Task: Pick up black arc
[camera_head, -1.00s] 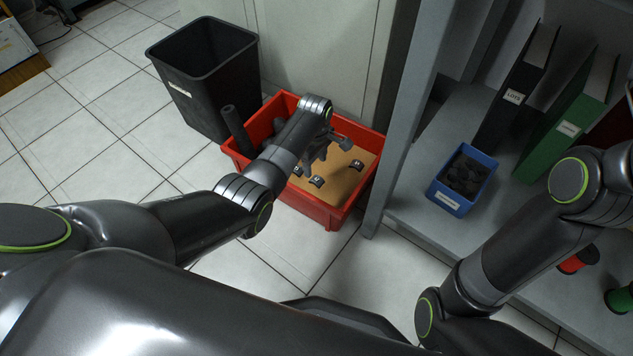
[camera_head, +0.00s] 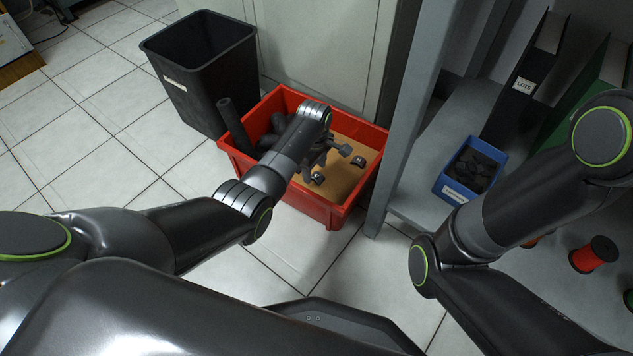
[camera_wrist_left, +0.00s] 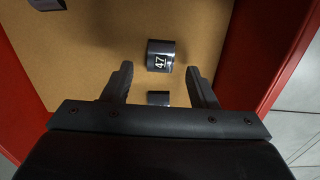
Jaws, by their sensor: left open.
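Black arcs lie on the tan floor of a red bin (camera_head: 336,211). One black arc (camera_head: 317,178) and another black arc (camera_head: 358,161) show in the head view. In the left wrist view a glossy black arc marked 47 (camera_wrist_left: 160,50) lies just ahead of the open fingers, roughly centred. A second arc (camera_wrist_left: 158,98) sits between the fingers, partly hidden by the gripper body. A third arc (camera_wrist_left: 47,4) is cut off at the top left. My left gripper (camera_wrist_left: 160,74) is open and empty, reaching down into the bin; it also shows in the head view (camera_head: 327,158). My right gripper is out of view.
Red bin walls rise close on both sides. Dark cylinders (camera_head: 232,124) fill the bin's left part. A black waste bin (camera_head: 203,75) stands behind left. A grey shelf at right holds a blue box (camera_head: 465,172), binders (camera_head: 524,85) and a red spool (camera_head: 594,254).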

